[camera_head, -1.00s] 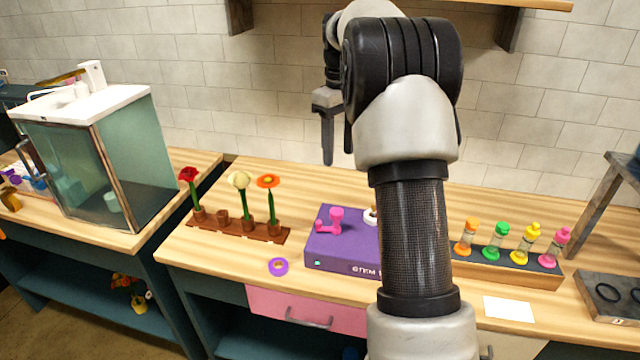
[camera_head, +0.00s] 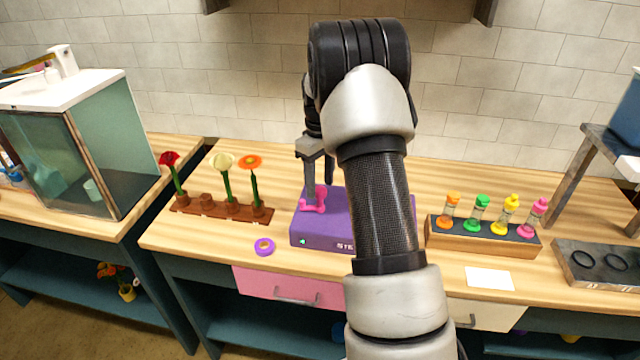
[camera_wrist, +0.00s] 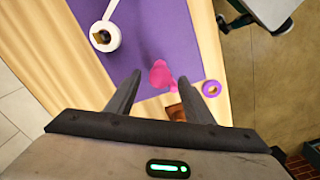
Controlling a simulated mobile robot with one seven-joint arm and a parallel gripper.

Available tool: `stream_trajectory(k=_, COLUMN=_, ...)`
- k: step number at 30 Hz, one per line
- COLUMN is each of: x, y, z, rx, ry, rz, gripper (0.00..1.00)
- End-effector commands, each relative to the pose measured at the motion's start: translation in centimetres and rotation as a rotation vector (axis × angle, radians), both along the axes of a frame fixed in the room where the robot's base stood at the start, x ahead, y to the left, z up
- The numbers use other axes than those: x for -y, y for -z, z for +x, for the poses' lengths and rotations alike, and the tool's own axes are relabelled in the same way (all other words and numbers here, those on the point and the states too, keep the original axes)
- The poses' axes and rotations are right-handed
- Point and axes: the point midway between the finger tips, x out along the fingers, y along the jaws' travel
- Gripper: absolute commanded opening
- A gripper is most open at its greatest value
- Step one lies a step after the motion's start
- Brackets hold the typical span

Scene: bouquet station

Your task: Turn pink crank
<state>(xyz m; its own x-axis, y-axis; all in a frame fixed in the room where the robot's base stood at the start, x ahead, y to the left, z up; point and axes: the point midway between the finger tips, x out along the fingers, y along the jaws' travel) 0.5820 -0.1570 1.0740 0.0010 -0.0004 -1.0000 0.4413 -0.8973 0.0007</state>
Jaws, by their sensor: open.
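The pink crank (camera_head: 320,203) stands on the left part of a purple box (camera_head: 318,232) with partly hidden lettering on its front. My gripper (camera_head: 316,190) points down at the crank, with its fingers in front of and beside the crank's upright part. In the wrist view, the pink crank (camera_wrist: 160,74) shows between and just beyond the two open fingertips (camera_wrist: 160,84). The fingers are apart, and I cannot tell whether either touches the crank. The purple box (camera_wrist: 170,35) fills the middle of that view. My arm hides the box's right part in the head view.
A white roll (camera_wrist: 104,37) sits on the box. A purple ring (camera_head: 264,247) lies on the table. A brown flower rack (camera_head: 190,207) stands left; a holder with several colored bottles (camera_head: 480,240) stands right. A white card (camera_head: 490,278) lies near the front edge.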

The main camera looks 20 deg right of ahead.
Motion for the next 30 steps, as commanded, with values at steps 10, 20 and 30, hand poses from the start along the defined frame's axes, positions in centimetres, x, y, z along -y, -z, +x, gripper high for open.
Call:
stream_trajectory(k=10, x=-0.01, y=1.11, z=-0.03, rx=0.000, ry=0.000, rz=0.000, gripper=0.48)
stream_trajectory(k=20, x=0.00, y=1.07, z=-0.02, rx=0.000, ry=0.000, rz=0.000, gripper=0.07)
stream_trajectory(k=30, x=0.00, y=1.07, z=-0.02, rx=-0.001, ry=0.050, rz=0.000, gripper=0.07)
